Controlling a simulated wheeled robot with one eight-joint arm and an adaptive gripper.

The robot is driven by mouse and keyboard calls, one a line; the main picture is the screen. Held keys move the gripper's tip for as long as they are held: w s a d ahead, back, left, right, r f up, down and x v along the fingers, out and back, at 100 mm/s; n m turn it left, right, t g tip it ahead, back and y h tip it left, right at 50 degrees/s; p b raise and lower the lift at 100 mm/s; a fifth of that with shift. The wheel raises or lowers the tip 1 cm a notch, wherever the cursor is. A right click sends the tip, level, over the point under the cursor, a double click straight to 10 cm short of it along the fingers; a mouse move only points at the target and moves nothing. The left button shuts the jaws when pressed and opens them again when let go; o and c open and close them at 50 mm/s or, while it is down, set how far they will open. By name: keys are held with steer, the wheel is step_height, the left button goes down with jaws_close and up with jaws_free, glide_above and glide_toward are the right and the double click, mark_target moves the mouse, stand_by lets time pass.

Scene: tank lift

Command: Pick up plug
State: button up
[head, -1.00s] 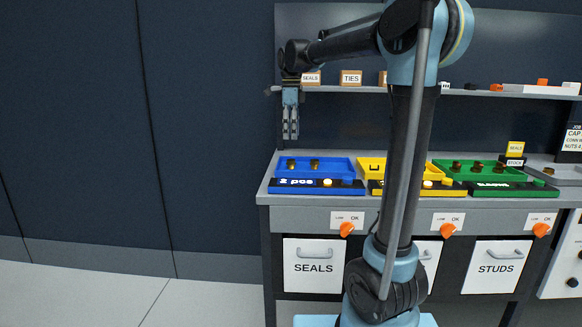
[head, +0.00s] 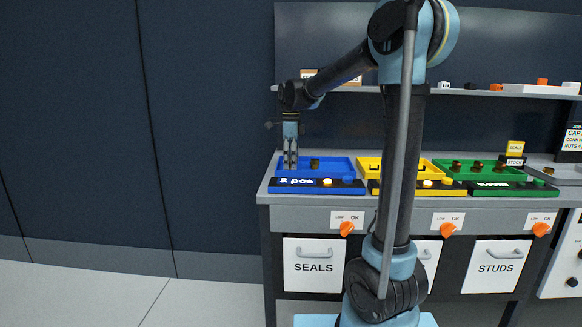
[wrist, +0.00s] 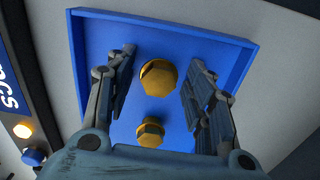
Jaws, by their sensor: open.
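Two brass hex-headed plugs are in the blue tray (head: 346,172). In the wrist view, the larger-looking plug (wrist: 158,77) shows between my two fingers, and a second plug (wrist: 150,134) shows nearer the palm. The blue tray's rim (wrist: 170,23) surrounds them. My gripper (head: 290,166) points straight down over the tray's left part in the head view, open and empty. One plug (head: 315,163) is visible to its right; the other is hidden behind the fingers. I cannot tell how far the fingertips are above the tray floor.
A yellow tray (head: 371,164) and a green tray (head: 444,165) with more parts stand to the right. A lit label strip (head: 350,185) runs along the blue tray's front. A shelf (head: 350,89) hangs behind. The floor left of the bench is clear.

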steer(key=shift+f, duration=0.1)
jaws_close()
stand_by(0.3)
